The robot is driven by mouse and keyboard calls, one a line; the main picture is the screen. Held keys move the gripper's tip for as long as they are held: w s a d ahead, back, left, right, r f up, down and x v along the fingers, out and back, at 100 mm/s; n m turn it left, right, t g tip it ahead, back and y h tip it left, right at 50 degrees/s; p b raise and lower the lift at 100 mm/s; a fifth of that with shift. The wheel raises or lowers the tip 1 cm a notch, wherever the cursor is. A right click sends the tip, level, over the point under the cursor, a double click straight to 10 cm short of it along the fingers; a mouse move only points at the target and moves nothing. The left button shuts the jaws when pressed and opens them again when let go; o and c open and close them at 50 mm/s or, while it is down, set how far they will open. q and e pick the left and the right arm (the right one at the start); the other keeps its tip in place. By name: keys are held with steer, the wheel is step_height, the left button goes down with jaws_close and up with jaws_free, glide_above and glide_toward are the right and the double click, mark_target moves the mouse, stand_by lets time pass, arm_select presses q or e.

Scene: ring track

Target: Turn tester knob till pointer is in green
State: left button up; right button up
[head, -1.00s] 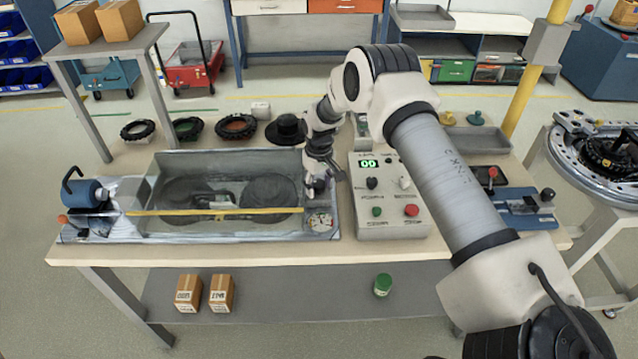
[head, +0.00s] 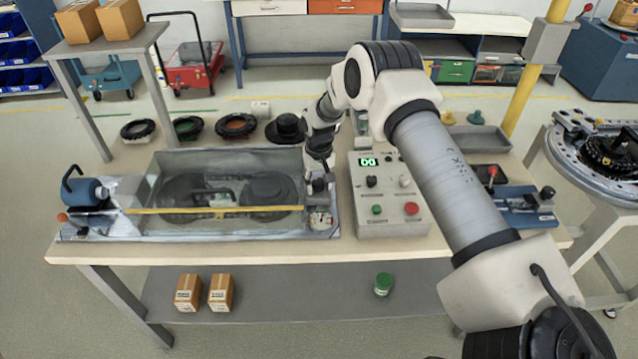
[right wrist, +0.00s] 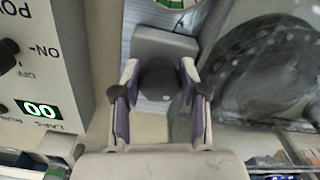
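The tester is the long grey tray unit on the bench, with a clear-fronted basin (head: 170,165). Its round dial (head: 320,221) is at the right end; the dial's edge with a green band also shows in the right wrist view (right wrist: 176,3). The pointer is too small to read. My right gripper (right wrist: 160,68) is over the knob, one finger on each side. The fingers look apart, with little gap to the knob; contact is unclear. My left gripper is not in view.
A control box (head: 388,215) with a green "00" display, knobs and buttons stands close right of the right gripper. A yellow bar (head: 215,211) crosses the basin. Several black rings and discs (head: 187,127) lie behind the tester. A blue fixture (head: 528,208) stands at the bench's right.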

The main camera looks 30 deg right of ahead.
mark_target(318, 181)
steer(key=shift+w+f, duration=0.15)
step_height(318, 181, up, 12)
stand_by(0.5)
stand_by(0.3)
